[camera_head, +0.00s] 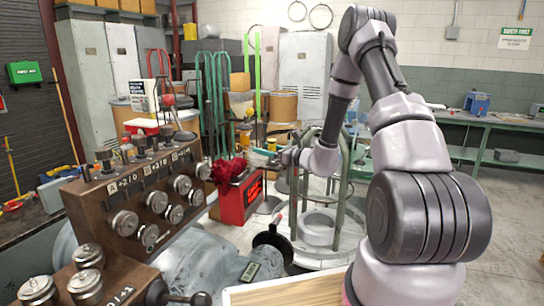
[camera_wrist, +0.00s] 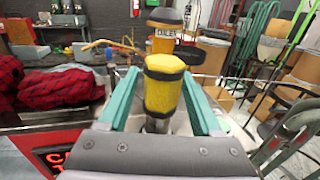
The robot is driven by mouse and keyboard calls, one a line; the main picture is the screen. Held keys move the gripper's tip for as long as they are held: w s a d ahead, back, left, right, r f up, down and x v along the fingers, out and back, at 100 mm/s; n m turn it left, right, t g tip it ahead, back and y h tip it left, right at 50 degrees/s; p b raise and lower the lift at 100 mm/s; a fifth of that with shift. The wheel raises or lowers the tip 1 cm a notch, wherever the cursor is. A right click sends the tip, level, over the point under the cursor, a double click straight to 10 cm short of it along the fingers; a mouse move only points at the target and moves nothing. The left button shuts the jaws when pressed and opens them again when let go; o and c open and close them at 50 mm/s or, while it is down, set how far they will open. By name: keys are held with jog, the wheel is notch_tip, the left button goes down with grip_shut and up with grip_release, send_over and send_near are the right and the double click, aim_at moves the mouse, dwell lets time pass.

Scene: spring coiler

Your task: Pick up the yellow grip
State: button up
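The yellow grip (camera_wrist: 165,92) stands upright in the middle of the wrist view, with a dark band near its top and a grey shaft below. My gripper (camera_wrist: 162,74) has its two teal fingers apart, one on each side of the grip, with narrow gaps seeming to show. Whether either finger touches the grip is hard to tell.
A red box (camera_head: 240,203) with dark red cloth (camera_head: 228,170) stands just left of my gripper. A wooden panel with metal knobs (camera_head: 156,201) fills the left. A green round frame (camera_head: 347,180) stands right. Behind the grip is an orange labelled cylinder (camera_wrist: 163,35).

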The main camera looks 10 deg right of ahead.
grip_shut()
jog(key=shift+r, duration=0.1)
